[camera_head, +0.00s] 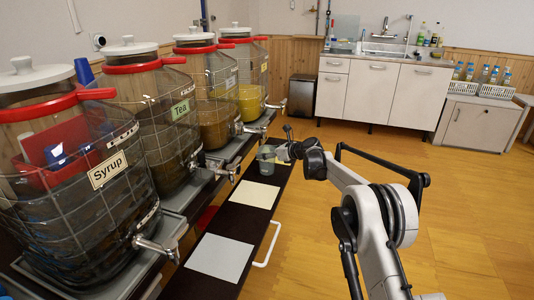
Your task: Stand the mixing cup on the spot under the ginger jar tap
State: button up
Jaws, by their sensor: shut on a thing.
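The mixing cup (266,158) is a small grey cup, upright, over the far part of the dark shelf in front of the jars. My gripper (280,150) reaches in from the right and is shut on the cup. Its fingers are small and partly hidden. I cannot tell whether the cup's base touches the shelf. Two farther jars, one with amber liquid (215,117) and one with yellow liquid (250,101), have labels too small to read, so I cannot tell which is ginger. A pale spot (283,155) shows beside the cup, partly hidden by my gripper.
The syrup jar (85,200) and tea jar (150,140) stand nearer, with taps over the shelf. A grey spot (222,258) and a cream spot (255,195) lie bare on the dark shelf. A white handle (270,245) sticks out from its front. The floor at right is clear.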

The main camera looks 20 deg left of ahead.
jog(key=shift+f, duration=0.25)
jog(key=o, duration=1.1)
jog(key=shift+c, duration=0.2)
jog(key=shift+d+r, duration=0.1)
jog(key=shift+d, duration=0.05)
jog(key=v, duration=0.7)
jog(key=shift+d+p, duration=0.3)
jog(key=shift+p, duration=0.05)
dwell(0.9)
jog(key=shift+s+r, duration=0.15)
jog(key=v, duration=1.2)
jog(key=shift+r, duration=0.1)
